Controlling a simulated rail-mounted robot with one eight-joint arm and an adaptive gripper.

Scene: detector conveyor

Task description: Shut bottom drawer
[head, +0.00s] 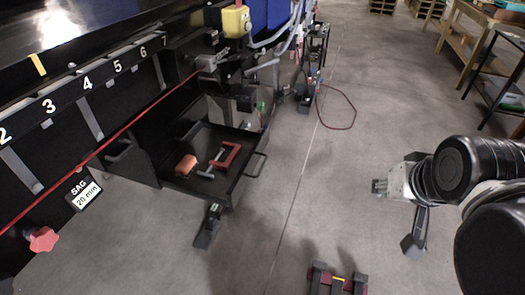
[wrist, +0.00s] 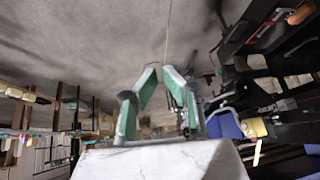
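The bottom drawer (head: 236,187) is black and stands pulled out of the black machine in the head view. Its bar handle (head: 258,163) is on the front face, on the right side. An orange block (head: 186,165) and a red clamp-like tool (head: 222,158) lie inside it. My gripper (head: 380,187) is far to the right of the drawer, over open floor, and touches nothing. In the wrist view my gripper (wrist: 160,73) shows two green-padded fingers with a narrow gap between the tips and nothing held.
The machine's numbered front (head: 85,85) and a red star knob (head: 42,239) are at left. A small black foot (head: 209,226) stands on the floor before the drawer. A red-and-black object (head: 337,281) is at bottom centre. Clear floor (head: 310,200) lies between drawer and gripper.

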